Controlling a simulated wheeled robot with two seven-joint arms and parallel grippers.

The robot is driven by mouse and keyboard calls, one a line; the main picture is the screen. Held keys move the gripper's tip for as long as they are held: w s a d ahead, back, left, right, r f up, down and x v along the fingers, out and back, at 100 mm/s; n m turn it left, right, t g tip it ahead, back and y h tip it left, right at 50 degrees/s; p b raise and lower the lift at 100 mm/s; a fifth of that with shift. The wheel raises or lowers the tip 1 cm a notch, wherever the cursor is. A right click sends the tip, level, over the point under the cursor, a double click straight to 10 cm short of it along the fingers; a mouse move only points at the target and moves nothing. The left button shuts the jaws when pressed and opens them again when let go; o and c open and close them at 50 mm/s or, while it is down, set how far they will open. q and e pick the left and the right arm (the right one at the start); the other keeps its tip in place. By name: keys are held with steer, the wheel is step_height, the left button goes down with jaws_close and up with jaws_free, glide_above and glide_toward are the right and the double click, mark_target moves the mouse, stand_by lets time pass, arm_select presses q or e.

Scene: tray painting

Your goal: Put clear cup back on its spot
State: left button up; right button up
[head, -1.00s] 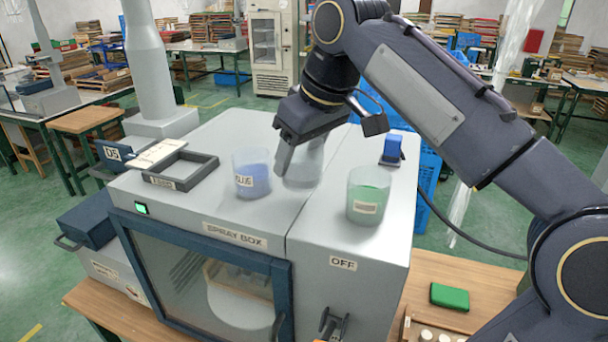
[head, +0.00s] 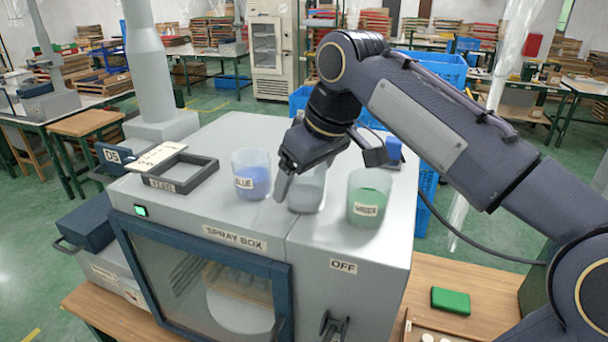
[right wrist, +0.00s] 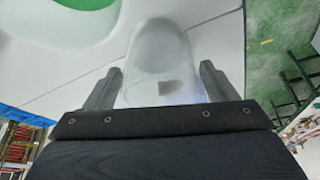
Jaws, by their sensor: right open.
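The clear cup (head: 308,192) stands upright on top of the spray box (head: 325,228), between the blue cup (head: 251,174) and the green cup (head: 369,197). My right gripper (head: 292,180) is low at the clear cup, with one finger on its left side; the other finger is hidden in the head view. In the right wrist view the clear cup (right wrist: 160,60) sits between the two spread fingers of the right gripper (right wrist: 158,85), with gaps showing beside it. Any spot mark under the cup is not visible. My left gripper is not in view.
A dark square frame (head: 183,174) and a labelled card (head: 155,157) lie left of the blue cup. A small blue object (head: 393,150) stands behind the green cup. A green block (head: 450,300) lies on the wooden table below right.

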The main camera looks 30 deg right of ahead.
steer(key=shift+r, duration=0.2)
steer(key=p+v, duration=0.2)
steer(key=v, duration=1)
steer(key=shift+f, duration=0.1)
